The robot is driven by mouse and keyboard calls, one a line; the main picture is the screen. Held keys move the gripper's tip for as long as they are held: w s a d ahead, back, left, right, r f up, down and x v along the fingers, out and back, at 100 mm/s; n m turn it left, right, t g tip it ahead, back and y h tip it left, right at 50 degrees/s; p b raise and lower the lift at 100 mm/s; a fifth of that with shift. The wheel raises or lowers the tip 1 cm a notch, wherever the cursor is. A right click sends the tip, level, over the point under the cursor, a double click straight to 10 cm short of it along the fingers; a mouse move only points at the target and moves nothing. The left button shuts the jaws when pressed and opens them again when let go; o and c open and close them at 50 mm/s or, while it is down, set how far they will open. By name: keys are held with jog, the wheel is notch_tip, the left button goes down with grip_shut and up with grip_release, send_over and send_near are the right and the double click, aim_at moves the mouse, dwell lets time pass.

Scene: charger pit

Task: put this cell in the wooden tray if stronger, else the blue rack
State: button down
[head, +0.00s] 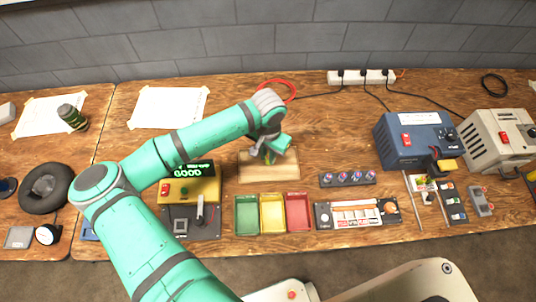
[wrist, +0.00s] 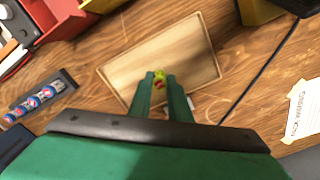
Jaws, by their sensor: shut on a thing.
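My gripper (head: 268,154) is above the wooden tray (head: 285,171) at the middle of the bench. The tray's visible part looks empty. A dark rack with several round-topped cells (head: 347,179) stands to the right; it also shows in the wrist view (wrist: 38,98). A blue piece (head: 88,231) at the left is mostly hidden by my arm.
A yellow tester with green digits (head: 190,188) stands left of the tray; the digits are hard to read. Green (head: 247,214), yellow (head: 272,212) and red bins (head: 298,212) lie in front. A blue power unit (head: 410,139) stands right. Bare wood lies behind the dark rack.

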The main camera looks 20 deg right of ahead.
jog(key=shift+f, duration=0.9)
dwell(0.9)
jog(key=c, duration=1.6)
grip_release()
jog(key=shift+w, duration=0.1)
jog(key=shift+o, duration=0.2)
jog(key=shift+r, duration=3.5)
jog(key=shift+d, duration=0.1)
